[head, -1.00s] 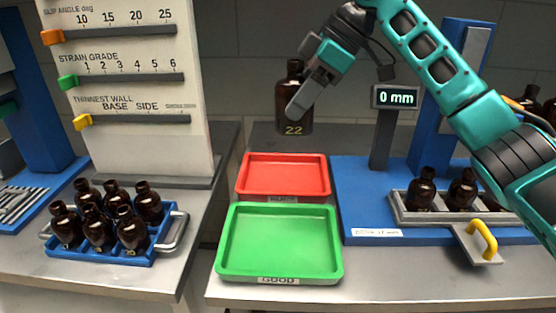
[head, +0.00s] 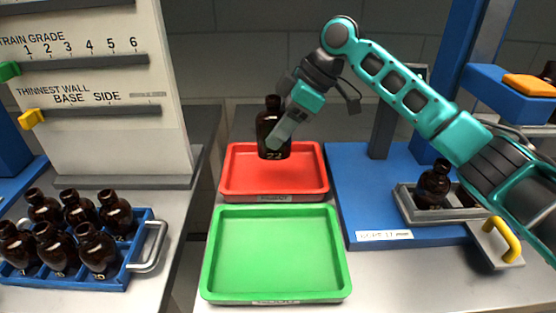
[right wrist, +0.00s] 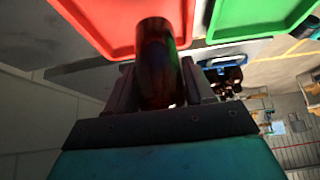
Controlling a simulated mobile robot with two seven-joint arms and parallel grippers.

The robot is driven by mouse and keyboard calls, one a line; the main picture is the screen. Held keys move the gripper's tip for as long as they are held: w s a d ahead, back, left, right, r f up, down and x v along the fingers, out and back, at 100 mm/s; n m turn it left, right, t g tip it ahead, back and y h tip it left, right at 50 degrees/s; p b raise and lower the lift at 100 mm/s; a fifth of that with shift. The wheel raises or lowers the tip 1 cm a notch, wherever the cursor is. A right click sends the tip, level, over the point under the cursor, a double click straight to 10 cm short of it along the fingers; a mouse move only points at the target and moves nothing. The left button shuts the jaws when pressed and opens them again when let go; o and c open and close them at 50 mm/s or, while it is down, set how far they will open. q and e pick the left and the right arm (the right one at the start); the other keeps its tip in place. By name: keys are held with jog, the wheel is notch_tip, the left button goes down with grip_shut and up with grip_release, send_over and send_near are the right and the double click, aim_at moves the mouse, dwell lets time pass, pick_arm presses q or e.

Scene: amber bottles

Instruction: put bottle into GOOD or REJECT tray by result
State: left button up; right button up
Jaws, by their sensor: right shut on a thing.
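My right gripper (head: 280,128) is shut on an amber bottle (head: 268,122) with the number 22 on its lower side. It holds the bottle upright over the back part of the red tray (head: 228,180). In the right wrist view the bottle (right wrist: 158,60) sits between the two fingers, with the red tray (right wrist: 110,25) beyond it. The green tray (head: 215,270) lies in front of the red one and is empty. The tray labels are too blurred to read. My left gripper is not in view.
A blue crate (head: 135,255) with several amber bottles stands at the left. A grey holder (head: 410,208) with an amber bottle (head: 434,185) sits on the blue station (head: 350,180) at the right. A gauge panel (head: 100,135) stands at the back left.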

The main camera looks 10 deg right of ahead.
aim_at(278, 158)
notch_tip(278, 158, down, 7)
jog(key=shift+f, duration=0.2)
dwell(0.4)
jog(key=o, duration=1.2)
jog(key=v, duration=1.2)
jog(key=shift+s, duration=0.1)
